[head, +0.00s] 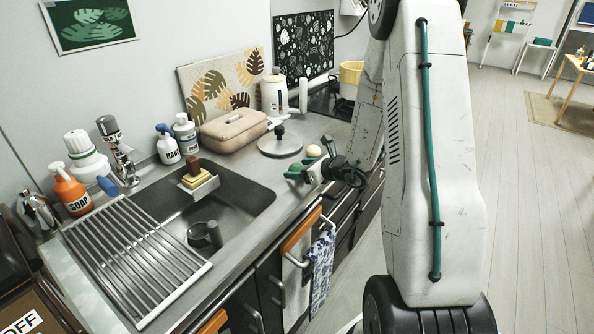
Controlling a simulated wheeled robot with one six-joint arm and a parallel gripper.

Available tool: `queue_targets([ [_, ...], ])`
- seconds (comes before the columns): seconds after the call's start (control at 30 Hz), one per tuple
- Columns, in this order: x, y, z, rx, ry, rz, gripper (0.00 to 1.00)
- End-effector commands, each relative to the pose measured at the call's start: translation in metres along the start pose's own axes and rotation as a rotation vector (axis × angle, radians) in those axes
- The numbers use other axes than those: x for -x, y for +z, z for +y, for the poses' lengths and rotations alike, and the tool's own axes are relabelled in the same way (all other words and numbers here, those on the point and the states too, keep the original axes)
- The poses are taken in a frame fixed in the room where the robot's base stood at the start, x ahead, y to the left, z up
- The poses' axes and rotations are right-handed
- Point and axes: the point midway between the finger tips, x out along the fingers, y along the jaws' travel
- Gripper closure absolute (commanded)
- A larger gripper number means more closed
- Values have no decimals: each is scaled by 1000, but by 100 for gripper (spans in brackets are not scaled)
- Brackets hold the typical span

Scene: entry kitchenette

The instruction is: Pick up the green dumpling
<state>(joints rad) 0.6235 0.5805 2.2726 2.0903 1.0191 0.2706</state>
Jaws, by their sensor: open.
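My gripper (312,171) is over the counter's front edge, to the right of the sink, and is open. A small green shape (294,170) shows at the gripper's left end. It may be the green dumpling or part of the gripper; at this size I cannot tell which, nor whether it lies between the jaws. A small pale round item (313,151) sits on the counter just behind the gripper. My arm hides part of the counter to the right.
The sink (240,205) holds a dark cup (205,235); a drying rack (135,262) covers its left side. A round lid (280,143), a beige case (233,130) and soap bottles (72,190) stand behind. Towels (320,268) hang below the counter.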

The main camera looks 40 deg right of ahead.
Motion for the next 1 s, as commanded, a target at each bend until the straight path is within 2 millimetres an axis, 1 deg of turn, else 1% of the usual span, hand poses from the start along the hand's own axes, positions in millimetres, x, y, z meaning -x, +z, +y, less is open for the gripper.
queue_targets([
  [0.2, -1, 0, 0, 0, 0, 0, 26],
  [0.27, -1, 0, 0, 0, 0, 0, 43],
  [0.3, -1, 0, 0, 0, 0, 0, 54],
  [0.37, -1, 0, 0, 0, 0, 0, 71],
  [0.4, -1, 0, 0, 0, 0, 0, 75],
  [0.67, 0, 0, 0, 0, 0, 0, 75],
  [0.77, 1, 4, 0, 1, 0, 0, 75],
  [0.87, 4, 12, 0, 2, 0, 0, 75],
  [1.0, 11, 28, 0, 3, -1, -2, 75],
])
